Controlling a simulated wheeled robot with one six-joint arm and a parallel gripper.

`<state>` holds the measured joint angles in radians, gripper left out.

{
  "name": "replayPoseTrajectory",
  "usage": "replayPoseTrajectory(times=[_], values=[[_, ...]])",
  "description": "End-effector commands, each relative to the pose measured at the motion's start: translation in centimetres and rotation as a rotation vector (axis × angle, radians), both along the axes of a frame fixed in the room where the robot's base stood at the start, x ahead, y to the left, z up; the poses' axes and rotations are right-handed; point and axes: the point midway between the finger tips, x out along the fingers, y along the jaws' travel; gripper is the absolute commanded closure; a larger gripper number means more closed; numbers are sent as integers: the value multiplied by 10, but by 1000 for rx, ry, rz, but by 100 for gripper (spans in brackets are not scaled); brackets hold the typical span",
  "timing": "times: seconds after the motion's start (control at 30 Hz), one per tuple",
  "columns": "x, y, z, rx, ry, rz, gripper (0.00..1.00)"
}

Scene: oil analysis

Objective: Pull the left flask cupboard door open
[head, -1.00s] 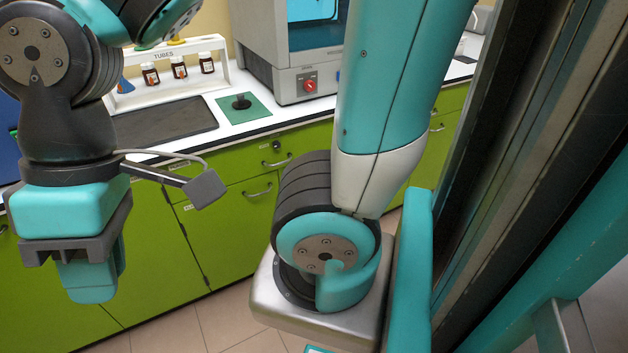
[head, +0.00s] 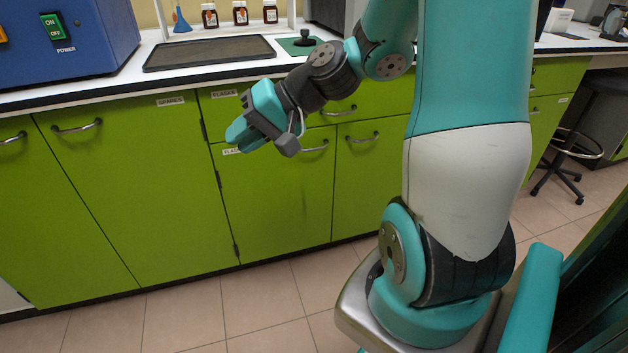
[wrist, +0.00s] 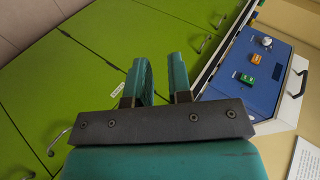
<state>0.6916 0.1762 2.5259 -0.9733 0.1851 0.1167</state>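The left flask cupboard door (head: 275,200) is a flat green panel, flush and closed under a drawer labelled FLASKS. Its bar handle (head: 313,147) is at the upper right; its label (head: 232,151) is at the upper left. My gripper (head: 240,132) is in front of the door's upper left, pointing left, with the handle to its right. In the wrist view my gripper (wrist: 161,80) has its fingers apart with nothing between them. The door's label (wrist: 118,84) shows left of the fingers, and a handle that appears to be this door's (wrist: 60,140) is at lower left.
The SPARES cupboard (head: 110,190) is closed on the left. A blue device (head: 65,45) and dark tray (head: 210,52) are on the counter above. A stool (head: 570,145) stands at right. The tiled floor (head: 265,305) before the cupboards is clear.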

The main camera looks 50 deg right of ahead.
Motion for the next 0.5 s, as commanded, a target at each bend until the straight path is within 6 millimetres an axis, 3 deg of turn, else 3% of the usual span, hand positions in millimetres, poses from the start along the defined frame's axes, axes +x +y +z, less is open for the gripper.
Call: replayPoseTrajectory(times=[0.03,0.2,0.4,0.5], values=[[6,-29,-45,56,-13,-114,81],[9,-127,-112,237,-107,-487,81],[-22,-228,-169,399,-230,-857,81],[-39,-259,-184,448,-277,-973,81]])
